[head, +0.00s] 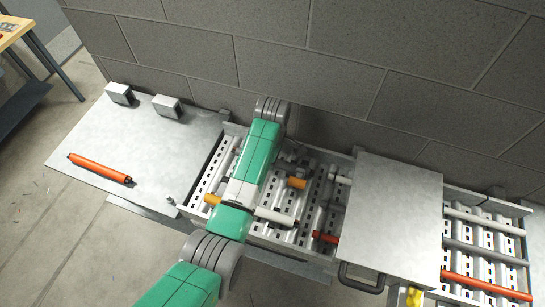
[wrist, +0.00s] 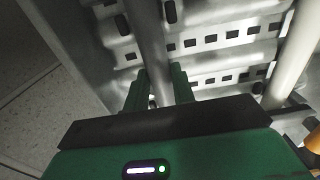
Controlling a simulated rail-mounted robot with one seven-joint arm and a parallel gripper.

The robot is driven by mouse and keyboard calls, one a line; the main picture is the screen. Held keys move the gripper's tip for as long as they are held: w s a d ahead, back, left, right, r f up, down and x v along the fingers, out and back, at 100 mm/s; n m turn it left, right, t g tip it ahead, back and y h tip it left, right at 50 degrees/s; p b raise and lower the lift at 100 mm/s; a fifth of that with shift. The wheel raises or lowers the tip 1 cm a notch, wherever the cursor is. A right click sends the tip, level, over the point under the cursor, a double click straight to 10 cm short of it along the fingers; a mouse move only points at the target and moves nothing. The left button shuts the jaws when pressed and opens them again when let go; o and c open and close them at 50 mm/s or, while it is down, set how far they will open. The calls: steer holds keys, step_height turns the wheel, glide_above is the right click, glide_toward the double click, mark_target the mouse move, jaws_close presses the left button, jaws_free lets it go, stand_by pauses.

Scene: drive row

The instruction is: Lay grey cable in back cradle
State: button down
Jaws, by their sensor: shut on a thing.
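My gripper (wrist: 158,88) shows in the wrist view, its two green fingers closed around a grey cable (wrist: 152,40). The cable runs away from the fingers over ridged, slotted metal supports (wrist: 215,45); I cannot tell whether it touches them. In the head view my green arm reaches over the open tray section (head: 312,200) and hides the fingers and the held cable. Slotted cradle supports lie inside this section, but I cannot make out which is the back cradle. A paler cable (wrist: 293,55) lies to the right of the held one in the wrist view.
A metal cover (head: 395,210) with a black handle (head: 360,278) stands right of the open section. A plate at left holds an orange cable (head: 100,168) and two small blocks (head: 166,106). Another open section at right holds an orange cable (head: 485,285). A block wall (head: 330,60) rises behind.

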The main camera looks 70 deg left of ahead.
steer(key=shift+f, duration=0.1)
steer(key=c, duration=1.2)
jaws_free()
steer(key=shift+o, duration=0.2)
step_height(320, 180, up, 12)
